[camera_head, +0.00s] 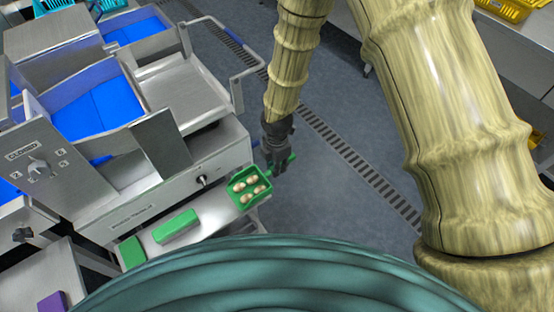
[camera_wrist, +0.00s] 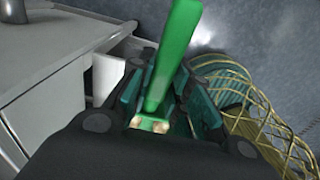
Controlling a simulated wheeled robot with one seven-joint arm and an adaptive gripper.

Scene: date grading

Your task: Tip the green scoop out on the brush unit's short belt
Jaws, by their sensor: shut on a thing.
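The green scoop (camera_head: 238,203) holds several pale brown dates (camera_head: 249,190). My gripper (camera_head: 279,160) is shut on the scoop's handle at the front right of the steel machine. The scoop looks roughly level, beside the machine's front and above a narrow shelf. In the wrist view the green handle (camera_wrist: 178,50) runs up between the fingers, and a small part of the tray with dates shows below it. Blue belt surfaces (camera_head: 92,107) lie inside the steel-walled machine to the left. I cannot tell which is the brush unit's short belt.
A steel side plate (camera_head: 162,142) and the machine's front panel stand between scoop and blue surfaces. A green block (camera_head: 177,227) lies on the shelf. A bare steel tray (camera_head: 180,90) and blue-capped rail (camera_head: 246,70) are behind. Open floor (camera_head: 325,90) lies right.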

